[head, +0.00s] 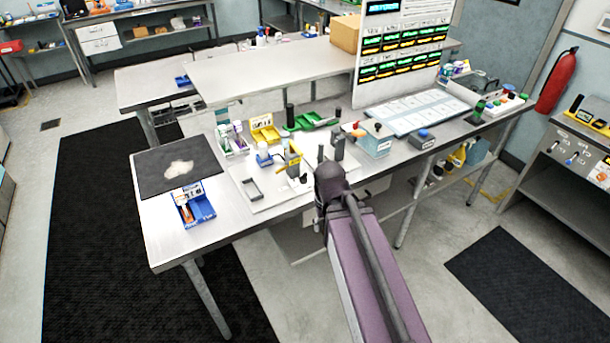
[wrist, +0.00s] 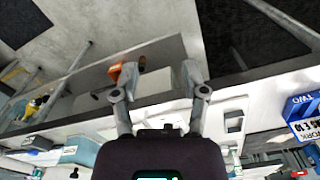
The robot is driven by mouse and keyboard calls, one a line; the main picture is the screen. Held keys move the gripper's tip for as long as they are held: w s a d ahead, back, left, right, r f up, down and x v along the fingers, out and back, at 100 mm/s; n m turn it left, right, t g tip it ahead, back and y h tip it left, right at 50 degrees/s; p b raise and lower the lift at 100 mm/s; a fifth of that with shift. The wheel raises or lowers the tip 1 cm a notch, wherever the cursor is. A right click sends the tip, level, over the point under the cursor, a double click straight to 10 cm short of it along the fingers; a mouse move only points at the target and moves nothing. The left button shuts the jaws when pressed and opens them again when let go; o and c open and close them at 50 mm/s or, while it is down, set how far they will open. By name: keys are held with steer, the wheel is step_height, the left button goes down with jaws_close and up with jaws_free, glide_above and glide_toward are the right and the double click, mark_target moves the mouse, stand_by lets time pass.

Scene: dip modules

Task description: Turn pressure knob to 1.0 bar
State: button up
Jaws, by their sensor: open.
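My gripper is open in the wrist view (wrist: 157,80), with its two fingers spread and nothing clearly held between them. In the head view my arm reaches to the front edge of the bench, and its dark wrist covers part of the equipment there; the fingers are hidden. A white board (head: 262,201) on the bench carries small equipment, including a yellow upright part (head: 294,164) and a dark grey upright part (head: 338,147) behind my wrist. I cannot tell which part is the pressure knob, and no pressure reading is legible.
A blue box (head: 196,208) stands at the bench's left front, near a dark mat (head: 160,162). A clear-sided box (head: 376,142) and a dark box with a blue top (head: 421,139) stand to the right. An orange object (wrist: 115,70) shows beside one finger.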

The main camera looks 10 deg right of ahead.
steer(key=o, duration=0.5)
steer(key=shift+a, duration=0.15)
steer(key=n+t+y+b, duration=0.4)
steer(key=n+t+y, duration=0.1)
steer(key=n+t, duration=0.2)
glide_toward(304, 176)
steer(key=v, duration=0.3)
steer(key=shift+s, duration=0.35)
steer(key=b+x, duration=0.4)
steer(key=x, duration=0.3)
steer(key=b+x, duration=0.5)
steer(key=x, duration=0.1)
steer(key=shift+w+f+b, duration=0.15)
steer(key=shift+w+b, duration=0.15)
steer(key=shift+w, duration=0.15)
